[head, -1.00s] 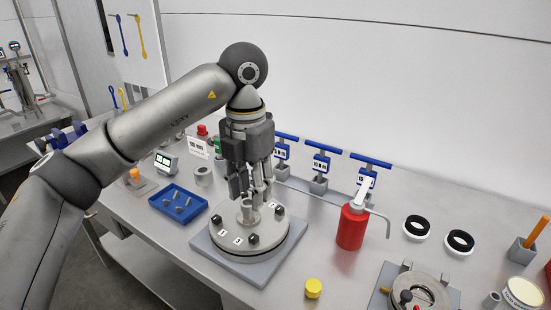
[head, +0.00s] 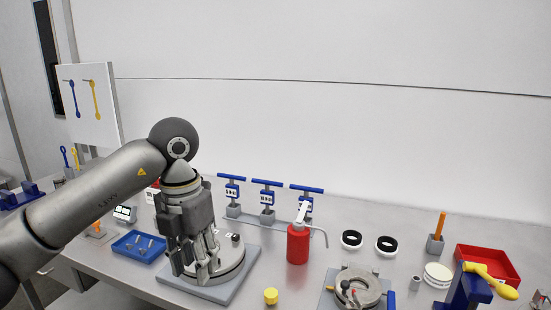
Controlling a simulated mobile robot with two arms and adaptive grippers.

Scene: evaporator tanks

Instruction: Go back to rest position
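My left gripper (head: 197,272) hangs at the end of my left arm, which comes in from the left. Its fingers point down and stand apart, with no object visible between them. It is in front of the round metal plate (head: 233,262) on a square grey base and hides the left part of that plate. I cannot tell whether the fingers touch it. My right gripper is out of view.
Close by are a blue tray (head: 138,247) with small metal parts, a red pump bottle (head: 298,245) and a yellow cap (head: 270,296). Blue T-handled tools (head: 267,184) stand behind.

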